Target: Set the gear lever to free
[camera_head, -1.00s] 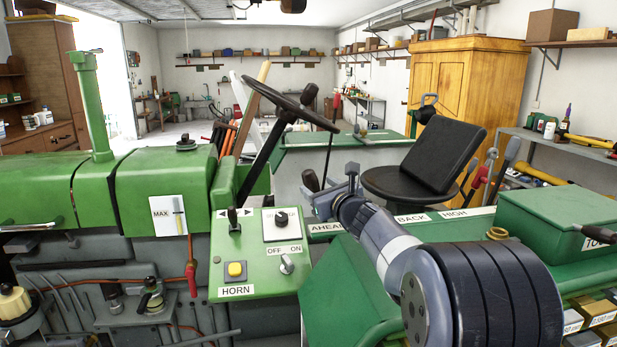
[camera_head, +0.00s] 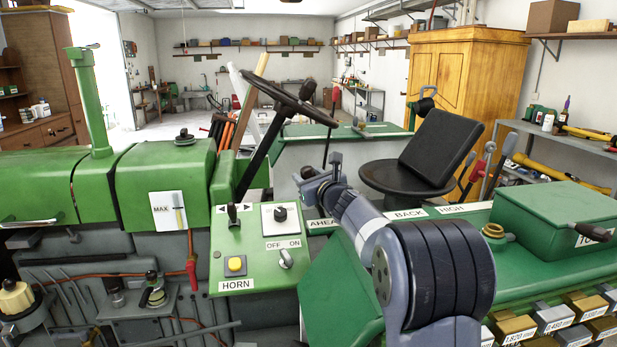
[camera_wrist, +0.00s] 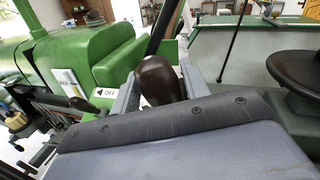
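The gear lever's dark brown knob (camera_wrist: 158,80) stands between the two grey fingers of my gripper (camera_wrist: 160,75) in the wrist view. The fingers are apart, one on each side of the knob and very close to it. I cannot tell whether they touch it. In the head view my gripper (camera_head: 318,182) is over the tractor beside the knob (camera_head: 306,172), left of the seat. The lever's shaft and foot are hidden. Labels AHEAD (camera_head: 322,224), BACK (camera_head: 409,214) and HIGH (camera_head: 453,213) line the green edge; my arm covers part of that strip. No FREE label is readable.
The steering wheel (camera_head: 291,103) rises left of and behind my gripper. The black seat (camera_head: 432,155) is close on the right. A green panel (camera_head: 255,245) with switches and a HORN button is front left. A green toolbox (camera_head: 553,220) is at right.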

